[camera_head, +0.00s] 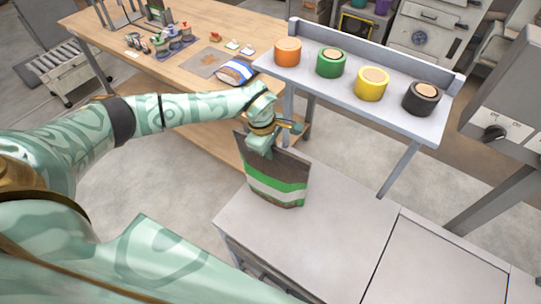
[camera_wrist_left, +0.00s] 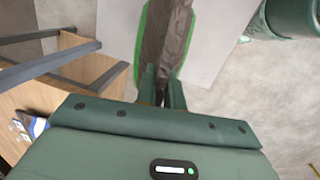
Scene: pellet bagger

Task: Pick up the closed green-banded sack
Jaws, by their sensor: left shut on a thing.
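The green-banded sack (camera_head: 277,180) is dark brown with a green and white band, and stands upright at the left end of the grey metal table. My left gripper (camera_head: 262,143) is at its top edge, shut on it. In the left wrist view the sack (camera_wrist_left: 168,35) runs away from between the two fingers (camera_wrist_left: 161,88), its dark top and green side edges showing. Whether the sack's base touches the table I cannot tell. My right gripper is not in view.
The grey table (camera_head: 330,235) is bare right of the sack. A wooden bench (camera_head: 180,75) at the back left holds a blue-banded sack (camera_head: 236,71) and small items. A switch box (camera_head: 510,125) stands right.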

